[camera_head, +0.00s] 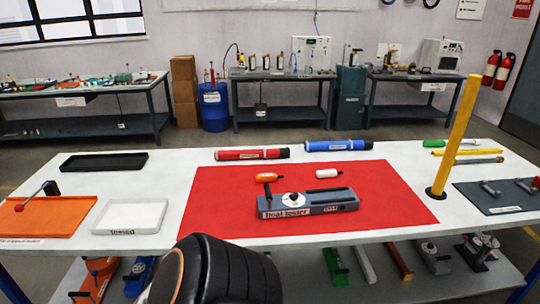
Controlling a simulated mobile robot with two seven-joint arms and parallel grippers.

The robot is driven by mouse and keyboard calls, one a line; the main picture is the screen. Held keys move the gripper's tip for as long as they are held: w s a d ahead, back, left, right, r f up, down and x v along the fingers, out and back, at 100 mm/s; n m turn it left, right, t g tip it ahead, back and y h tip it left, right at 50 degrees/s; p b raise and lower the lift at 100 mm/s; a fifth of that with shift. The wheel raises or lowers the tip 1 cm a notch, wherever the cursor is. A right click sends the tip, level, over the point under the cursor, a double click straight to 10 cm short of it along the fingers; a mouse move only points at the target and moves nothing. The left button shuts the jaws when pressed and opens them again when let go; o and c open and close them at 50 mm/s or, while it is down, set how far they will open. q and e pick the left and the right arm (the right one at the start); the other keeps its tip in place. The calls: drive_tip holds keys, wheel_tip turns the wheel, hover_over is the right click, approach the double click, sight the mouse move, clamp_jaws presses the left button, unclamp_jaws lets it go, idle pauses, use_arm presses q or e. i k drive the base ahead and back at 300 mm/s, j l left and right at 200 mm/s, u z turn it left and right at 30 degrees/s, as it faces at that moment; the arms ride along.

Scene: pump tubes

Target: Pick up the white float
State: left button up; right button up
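The white float (329,173) is a small capsule lying on the red mat (225,209), right of the orange float (266,178). It lies just behind the grey float tester (307,203), apart from it. Neither of my grippers shows in the head view. A dark rounded part at the bottom centre looks like a link of my own arm and hides the near table edge there.
A red tube (251,154) and a blue tube (338,145) lie behind the mat. A yellow post (456,135) stands upright at the right.

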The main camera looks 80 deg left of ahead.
sight(326, 173)
drive_tip(key=u, duration=2.25)
